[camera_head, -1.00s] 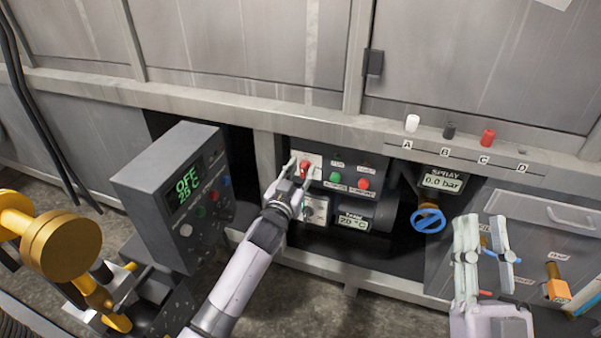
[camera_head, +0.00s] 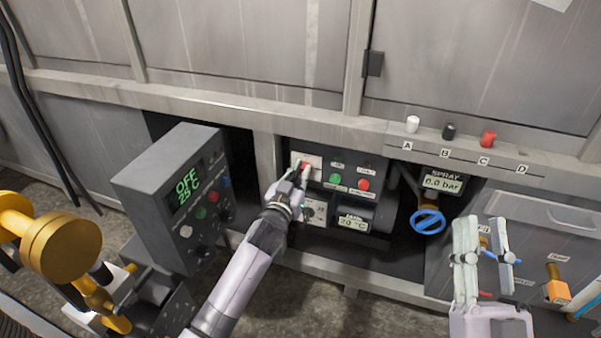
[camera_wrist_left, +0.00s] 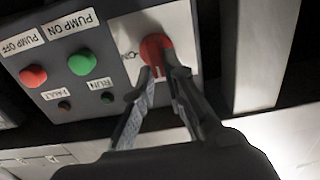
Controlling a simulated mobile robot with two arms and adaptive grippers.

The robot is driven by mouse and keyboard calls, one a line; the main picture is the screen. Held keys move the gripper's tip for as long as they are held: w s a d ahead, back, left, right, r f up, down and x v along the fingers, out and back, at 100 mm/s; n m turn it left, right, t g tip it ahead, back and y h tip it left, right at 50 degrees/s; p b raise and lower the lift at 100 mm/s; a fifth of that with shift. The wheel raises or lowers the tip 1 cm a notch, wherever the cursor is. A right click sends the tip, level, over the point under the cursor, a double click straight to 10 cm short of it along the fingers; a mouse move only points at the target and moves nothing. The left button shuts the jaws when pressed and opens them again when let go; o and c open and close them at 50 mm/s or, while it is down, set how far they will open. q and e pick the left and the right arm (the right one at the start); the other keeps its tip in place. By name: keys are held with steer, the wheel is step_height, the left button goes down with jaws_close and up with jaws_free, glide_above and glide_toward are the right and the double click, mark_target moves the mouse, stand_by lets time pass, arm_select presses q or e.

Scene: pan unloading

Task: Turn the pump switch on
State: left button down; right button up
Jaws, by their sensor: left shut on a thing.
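The red rotary switch (camera_wrist_left: 153,46) sits on a white plate (camera_wrist_left: 182,22) in the left wrist view. In the head view the plate (camera_head: 311,159) is on the dark control panel. My left gripper (camera_wrist_left: 160,76) has its fingers closed around the switch's raised grip; it also shows in the head view (camera_head: 300,170), where it hides most of the switch. A green button (camera_wrist_left: 82,64) labelled PUMP ON and a red button (camera_wrist_left: 33,76) labelled PUMP OFF sit beside the plate. My right gripper (camera_head: 486,225) is open and empty at the right, away from the panel.
A grey box with an OFF 25 C display (camera_head: 188,190) stands left of my left arm. A blue valve wheel (camera_head: 428,221) and a spray display (camera_head: 442,182) are right of the panel. White, black and red knobs (camera_head: 488,137) stand on the ledge above.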

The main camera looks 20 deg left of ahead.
arm_select(q)
steer(key=shift+d+f+m+p, duration=0.3)
steer(key=shift+m+p, duration=0.1)
steer(key=shift+m, duration=2.65)
steer(key=shift+d+f+m+p, duration=0.3)
steer(key=shift+m+p, duration=0.1)
steer(key=shift+m, duration=2.6)
steer(key=shift+d+f+m+p, duration=0.3)
steer(key=shift+m+p, duration=0.1)
steer(key=shift+m, duration=2.65)
arm_select(e)
steer(key=w+f+g+h, duration=0.2)
steer(key=f+g, duration=0.4)
steer(key=f, duration=0.3)
steer(key=shift+w+d+f, duration=0.15)
steer(key=shift+w+d, duration=0.1)
steer(key=shift+w, duration=0.25)
steer(key=shift+f, duration=0.1)
arm_select(q)
steer(key=c, duration=1.6)
jaws_free()
steer(key=shift+c, duration=0.2)
arm_select(e)
steer(key=shift+f, duration=0.1)
